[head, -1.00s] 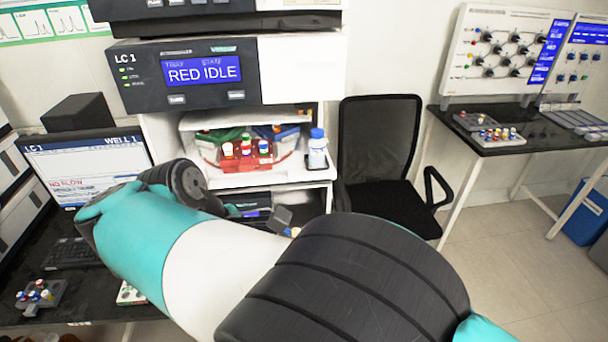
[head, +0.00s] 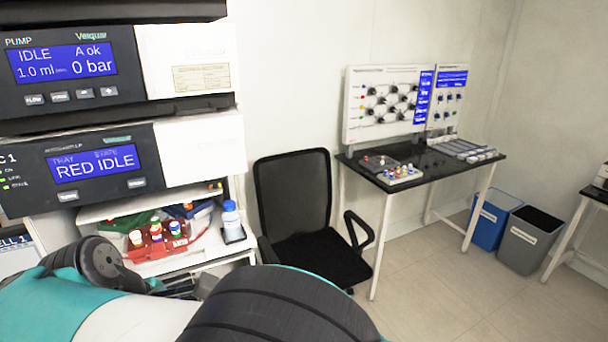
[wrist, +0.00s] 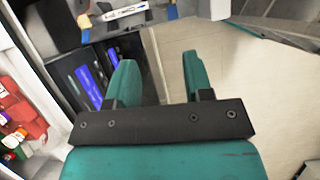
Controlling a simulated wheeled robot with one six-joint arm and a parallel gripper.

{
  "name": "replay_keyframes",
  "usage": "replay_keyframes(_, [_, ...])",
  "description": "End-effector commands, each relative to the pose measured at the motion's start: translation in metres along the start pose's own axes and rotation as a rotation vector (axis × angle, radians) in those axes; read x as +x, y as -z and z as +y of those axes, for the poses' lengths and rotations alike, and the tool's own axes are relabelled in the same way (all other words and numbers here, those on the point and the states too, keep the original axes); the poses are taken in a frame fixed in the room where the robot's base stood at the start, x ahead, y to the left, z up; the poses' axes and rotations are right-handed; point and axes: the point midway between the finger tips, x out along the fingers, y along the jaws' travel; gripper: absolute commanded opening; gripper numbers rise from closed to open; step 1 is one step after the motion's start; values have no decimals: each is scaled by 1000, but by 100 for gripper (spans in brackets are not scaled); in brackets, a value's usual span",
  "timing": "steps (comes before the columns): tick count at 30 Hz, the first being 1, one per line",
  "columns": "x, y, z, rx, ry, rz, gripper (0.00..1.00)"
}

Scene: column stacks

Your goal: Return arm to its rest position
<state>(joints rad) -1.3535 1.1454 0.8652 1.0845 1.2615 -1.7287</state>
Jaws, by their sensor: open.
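My gripper (wrist: 158,85) shows in the wrist view with its two teal fingers apart and nothing between them. Beyond the fingers are beige floor and dark surfaces with blue screens. In the head view my teal, white and black arm fills the lower left and bottom, and its fingertips cannot be made out there. The arm is in front of the LC 1 instrument stack, near its open tray bay (head: 150,240). Red, green and blue blocks with several coloured-cap vials (head: 156,232) sit in that bay, and red ones also show at the left edge of the wrist view (wrist: 22,122).
A white bottle with a blue cap (head: 232,222) stands at the bay's right side. A black chair (head: 293,195) is right of the stack. A black table (head: 440,168) holds panels and a vial rack (head: 398,174). Blue (head: 490,222) and grey (head: 528,240) bins stand farther right. Floor between is clear.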

Motion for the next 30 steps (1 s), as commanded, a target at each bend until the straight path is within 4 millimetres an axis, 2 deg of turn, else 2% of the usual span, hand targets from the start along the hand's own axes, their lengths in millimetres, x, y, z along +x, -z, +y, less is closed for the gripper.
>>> replay_keyframes(1, [6,-24,15,57,1,13,47])
replay_keyframes(4, [14,-84,36,191,6,52,47])
replay_keyframes(6, [23,-130,42,301,14,92,47])
replay_keyframes(8, [31,-167,38,398,23,131,47])
replay_keyframes(9, [37,-190,31,463,33,160,47])
replay_keyframes(11, [47,-221,16,565,51,207,47])
replay_keyframes(12, [54,-240,3,633,65,242,47])
replay_keyframes(14, [64,-263,-22,740,91,297,47])
replay_keyframes(15, [72,-275,-41,813,113,335,47])
replay_keyframes(19, [93,-294,-111,1046,197,467,47])
replay_keyframes(21, [101,-292,-146,1159,247,533,47])
replay_keyframes(24, [109,-283,-185,1287,313,613,47])
replay_keyframes(27, [112,-273,-210,1368,364,665,47])
replay_keyframes(30, [113,-269,-222,1404,391,690,47])
